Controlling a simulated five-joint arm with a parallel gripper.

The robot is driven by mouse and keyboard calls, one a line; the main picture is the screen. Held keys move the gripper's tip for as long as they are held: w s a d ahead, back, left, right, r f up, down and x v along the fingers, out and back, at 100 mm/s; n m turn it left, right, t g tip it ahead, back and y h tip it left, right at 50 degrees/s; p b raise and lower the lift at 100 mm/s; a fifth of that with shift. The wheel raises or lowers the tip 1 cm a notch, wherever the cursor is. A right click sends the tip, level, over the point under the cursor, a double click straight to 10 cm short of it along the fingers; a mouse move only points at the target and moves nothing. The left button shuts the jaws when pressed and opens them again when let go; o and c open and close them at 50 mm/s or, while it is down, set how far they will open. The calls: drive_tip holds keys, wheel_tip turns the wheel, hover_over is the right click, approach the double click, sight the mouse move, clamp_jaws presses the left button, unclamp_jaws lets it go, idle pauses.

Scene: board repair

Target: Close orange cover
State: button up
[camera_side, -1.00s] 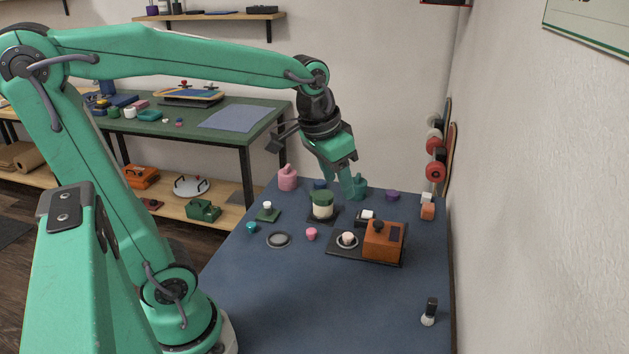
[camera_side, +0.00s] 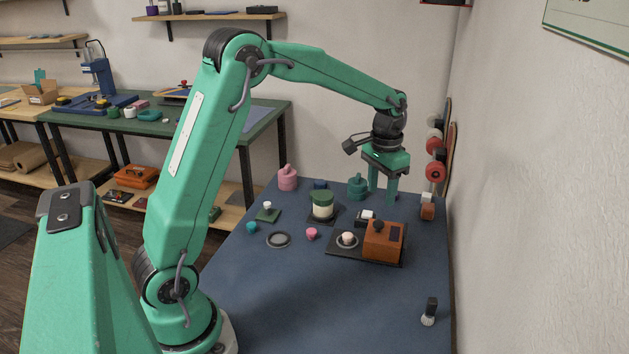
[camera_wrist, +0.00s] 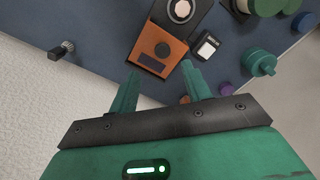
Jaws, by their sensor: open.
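The orange cover (camera_side: 372,250) stands raised at the right end of a dark base plate (camera_side: 343,256), with a dark knob and a small dark panel on it. A pale round part in a ring (camera_side: 347,240) sits uncovered on the base, left of the cover. The wrist view shows the cover (camera_wrist: 173,49) just beyond my fingertips and the pale round part (camera_wrist: 182,9) past it. My gripper (camera_side: 381,199) is open and empty above the far part of the table, behind the cover and apart from it.
A teal pot (camera_side: 357,188) stands close left of my fingers. A small black-and-white block (camera_side: 367,216) is behind the base. The front of the table is mostly clear.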

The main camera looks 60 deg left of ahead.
sight(378, 222)
drive_tip(key=shift+w+a+f, duration=0.2)
drive_tip(key=shift+w+f, duration=0.15)
drive_tip(key=shift+f, duration=0.2)
drive_tip(key=shift+f, duration=3.9)
clamp_jaws()
